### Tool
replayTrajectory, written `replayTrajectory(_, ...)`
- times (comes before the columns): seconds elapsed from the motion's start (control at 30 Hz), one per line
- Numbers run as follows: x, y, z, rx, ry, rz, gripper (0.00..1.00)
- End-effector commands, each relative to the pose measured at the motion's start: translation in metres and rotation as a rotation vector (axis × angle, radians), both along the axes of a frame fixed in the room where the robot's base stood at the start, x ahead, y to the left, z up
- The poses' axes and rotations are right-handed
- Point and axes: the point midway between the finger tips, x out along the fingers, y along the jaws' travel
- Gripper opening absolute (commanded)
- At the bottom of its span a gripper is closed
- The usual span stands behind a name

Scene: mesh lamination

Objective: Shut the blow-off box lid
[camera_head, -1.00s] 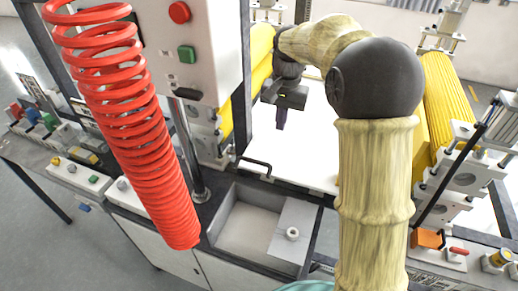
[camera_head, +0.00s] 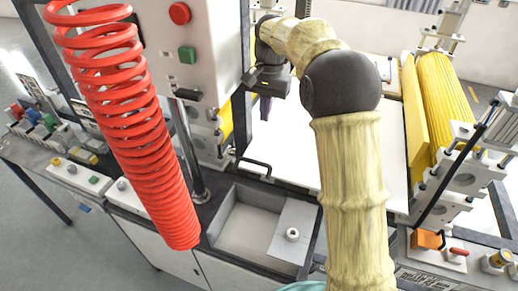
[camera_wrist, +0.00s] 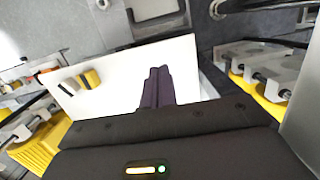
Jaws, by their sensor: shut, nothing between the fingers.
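The blow-off box (camera_head: 248,226) is a grey open-topped tray set in the bench at the lower middle of the head view. Its flat grey lid (camera_head: 287,250) with a round pale knob (camera_head: 292,234) covers only the right part; the left part is open and looks empty. My gripper (camera_head: 266,110) is well behind and above the box, over the white plate, pointing down. Its dark fingers (camera_wrist: 158,75) are together with nothing between them in the wrist view. I cannot make out the box clearly in the wrist view.
A red coiled hose (camera_head: 135,140) hangs to the left of the box, in front of the control panel (camera_head: 190,60). Yellow rollers (camera_head: 445,95) stand at the right.

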Motion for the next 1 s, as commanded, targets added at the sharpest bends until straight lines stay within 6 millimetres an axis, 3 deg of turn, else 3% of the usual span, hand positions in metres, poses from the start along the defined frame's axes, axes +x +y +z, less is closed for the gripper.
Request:
replayTrajectory(0.5, -0.015, 0.006, -0.083, -0.001, 0.003, 0.002, 0.0)
replayTrajectory(0.77, -0.037, 0.014, -0.099, 0.0, 0.002, 0.0, 0.0)
replayTrajectory(1.0, -0.042, 0.017, -0.105, 0.0, -0.001, 0.0, 0.0)
